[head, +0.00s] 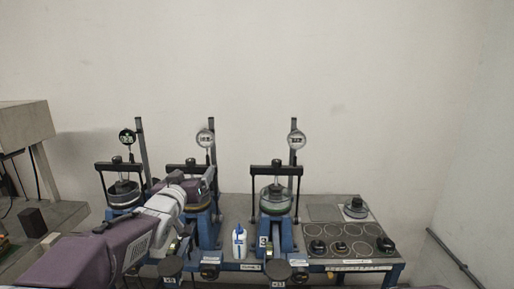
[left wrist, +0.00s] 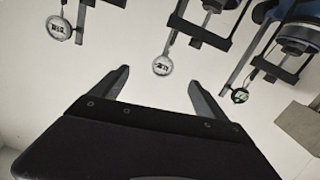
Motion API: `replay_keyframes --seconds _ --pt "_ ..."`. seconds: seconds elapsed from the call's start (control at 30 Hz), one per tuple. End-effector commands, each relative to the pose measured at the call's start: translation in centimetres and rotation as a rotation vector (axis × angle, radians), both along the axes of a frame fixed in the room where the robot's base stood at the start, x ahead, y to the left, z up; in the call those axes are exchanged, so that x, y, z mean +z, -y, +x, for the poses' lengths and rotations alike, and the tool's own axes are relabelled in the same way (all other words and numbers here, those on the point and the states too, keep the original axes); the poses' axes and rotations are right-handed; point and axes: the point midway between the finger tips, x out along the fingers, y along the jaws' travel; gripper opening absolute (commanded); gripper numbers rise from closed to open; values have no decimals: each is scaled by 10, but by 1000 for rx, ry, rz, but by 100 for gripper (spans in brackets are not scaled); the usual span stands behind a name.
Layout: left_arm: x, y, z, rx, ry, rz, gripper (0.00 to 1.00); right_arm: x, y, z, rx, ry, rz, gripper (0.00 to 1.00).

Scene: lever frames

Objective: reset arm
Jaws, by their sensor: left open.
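Three lever frames stand in a row on a blue bench in the head view: the left frame (head: 123,193), the middle frame (head: 205,225) and the right frame (head: 276,199). Each has a dark crossbar and a round dial gauge above. My left arm comes in from the lower left. Its gripper (left wrist: 158,90) is open and empty in the left wrist view, with its two fingers apart. In the head view the wrist overlaps the middle frame, and the fingertips cannot be made out. My right gripper is not in view.
A white and blue bottle (head: 239,242) stands between the middle and right frames. A grey panel (head: 343,229) with ring outlines and several dark weights lies at the right. A dark block (head: 33,222) stands on another table at the left. The wall behind is bare.

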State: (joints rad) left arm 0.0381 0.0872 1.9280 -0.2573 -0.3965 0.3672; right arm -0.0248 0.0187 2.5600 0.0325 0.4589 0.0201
Motion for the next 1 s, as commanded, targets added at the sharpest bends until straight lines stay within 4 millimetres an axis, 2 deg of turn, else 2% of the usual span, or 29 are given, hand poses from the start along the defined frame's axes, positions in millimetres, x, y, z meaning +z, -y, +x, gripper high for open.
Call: replay_keyframes --seconds 0.17,0.27,0.37,0.47,0.57,0.6,0.67,0.7,0.73,0.8,0.9,1.0 --pt "-46 4 -13 8 -123 -14 85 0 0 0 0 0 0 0" --pt "-80 4 -25 17 -220 -14 85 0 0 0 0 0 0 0" --pt "-119 4 -43 27 -338 -10 85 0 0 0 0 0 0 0" --pt "-165 4 -70 36 -484 0 85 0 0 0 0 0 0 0" --pt "-220 4 -112 43 -675 17 85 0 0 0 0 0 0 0" --pt "-244 4 -136 44 -771 27 85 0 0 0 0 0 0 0" --pt "-277 4 -175 41 -917 41 85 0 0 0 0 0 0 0" --pt "-296 3 -202 36 -1011 51 85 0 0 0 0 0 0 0" --pt "-307 4 -220 32 -1075 57 85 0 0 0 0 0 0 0" --pt "-327 4 -259 18 -1205 69 85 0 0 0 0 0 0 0" --pt "-340 5 -296 -7 -1336 85 85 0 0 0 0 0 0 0" --pt "-343 6 -314 -35 -1402 105 85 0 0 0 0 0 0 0"
